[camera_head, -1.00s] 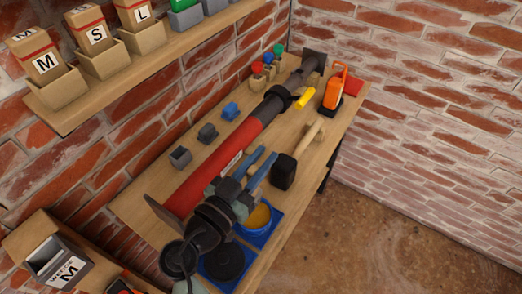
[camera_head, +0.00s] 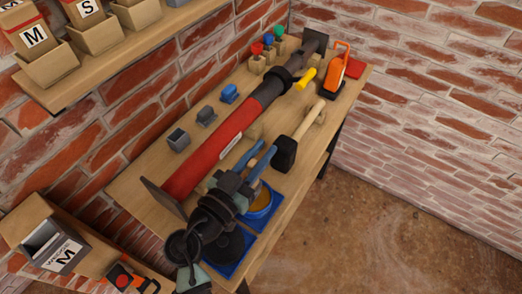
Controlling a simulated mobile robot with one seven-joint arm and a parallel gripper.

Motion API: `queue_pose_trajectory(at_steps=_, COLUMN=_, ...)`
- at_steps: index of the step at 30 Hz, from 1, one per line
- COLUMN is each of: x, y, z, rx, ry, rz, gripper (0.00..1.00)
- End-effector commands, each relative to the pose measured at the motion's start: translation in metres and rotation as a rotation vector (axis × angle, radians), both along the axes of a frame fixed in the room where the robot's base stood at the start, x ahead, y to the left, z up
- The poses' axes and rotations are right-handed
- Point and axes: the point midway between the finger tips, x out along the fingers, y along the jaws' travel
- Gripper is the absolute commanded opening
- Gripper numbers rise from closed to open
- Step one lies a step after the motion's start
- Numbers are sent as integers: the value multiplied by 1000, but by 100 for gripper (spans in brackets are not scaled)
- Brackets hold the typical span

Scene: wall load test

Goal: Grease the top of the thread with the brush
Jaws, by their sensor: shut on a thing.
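A long red cylinder (camera_head: 218,150) with dark grey parts at its far end lies along the workbench. I cannot make out a thread on it from here. My gripper (camera_head: 257,160) with its blue-grey fingers is over the near part of the bench, just right of the red cylinder in the picture. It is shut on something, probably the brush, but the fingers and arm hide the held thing. A blue container (camera_head: 274,206) with yellow-orange contents, probably grease, stands below and right of the fingers, partly covered by my gripper.
A black-headed mallet (camera_head: 285,154) lies right of the fingers. A yellow object (camera_head: 306,78) and an orange tool (camera_head: 331,88) are farther back. Small grey and blue blocks (camera_head: 179,139) line the wall side. A shelf with labelled boxes (camera_head: 39,67) hangs upper left.

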Motion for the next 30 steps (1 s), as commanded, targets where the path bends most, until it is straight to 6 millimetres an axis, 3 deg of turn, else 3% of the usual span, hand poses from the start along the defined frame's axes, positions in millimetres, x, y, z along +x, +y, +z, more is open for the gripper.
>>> queue_pose_trajectory(at_steps=30, x=0, y=0, z=-7, rx=0, ry=-1, rz=0, gripper=0)
